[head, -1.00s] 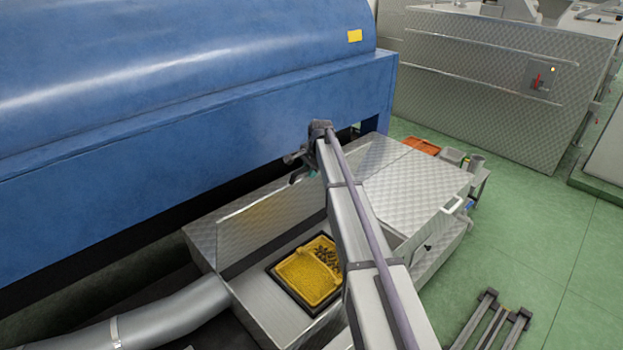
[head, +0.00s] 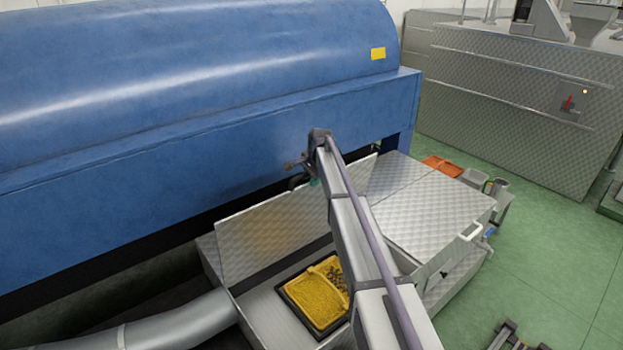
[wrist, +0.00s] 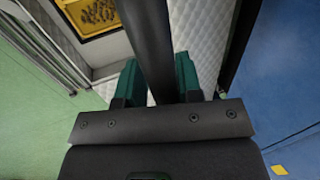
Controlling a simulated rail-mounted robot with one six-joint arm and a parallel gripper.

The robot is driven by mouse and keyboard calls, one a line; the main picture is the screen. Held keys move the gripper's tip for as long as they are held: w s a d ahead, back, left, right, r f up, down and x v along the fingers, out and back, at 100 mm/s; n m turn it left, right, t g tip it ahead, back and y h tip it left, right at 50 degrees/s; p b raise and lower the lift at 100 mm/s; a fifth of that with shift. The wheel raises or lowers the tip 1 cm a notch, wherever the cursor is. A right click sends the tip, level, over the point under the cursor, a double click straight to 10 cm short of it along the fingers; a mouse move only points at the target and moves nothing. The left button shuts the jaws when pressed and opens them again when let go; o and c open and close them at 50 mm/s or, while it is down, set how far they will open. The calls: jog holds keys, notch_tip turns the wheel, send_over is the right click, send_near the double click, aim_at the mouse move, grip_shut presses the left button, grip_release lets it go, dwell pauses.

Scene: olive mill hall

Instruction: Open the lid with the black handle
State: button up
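The lid (head: 265,238), a quilted metal panel, stands raised and steeply tilted along the back of the metal box, beside the blue machine. Its black handle (wrist: 151,35) is a thick dark bar in the wrist view, running between the green fingers of my gripper (wrist: 158,78). The fingers lie close along both sides of the bar and appear shut on it. In the head view my gripper (head: 309,182) is at the lid's upper part, mostly hidden by my arm. The open compartment shows a yellow tray (head: 309,302) with dark olives.
A closed quilted lid with a white handle (head: 471,232) lies to the right. The blue machine (head: 220,120) stands close behind the raised lid. An orange tray (head: 441,166) and small containers are beyond the box. Green floor at right is mostly open.

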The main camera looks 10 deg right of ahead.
jog(key=shift+o, duration=1.1)
jog(key=p+v, duration=1)
jog(key=shift+r, duration=0.4)
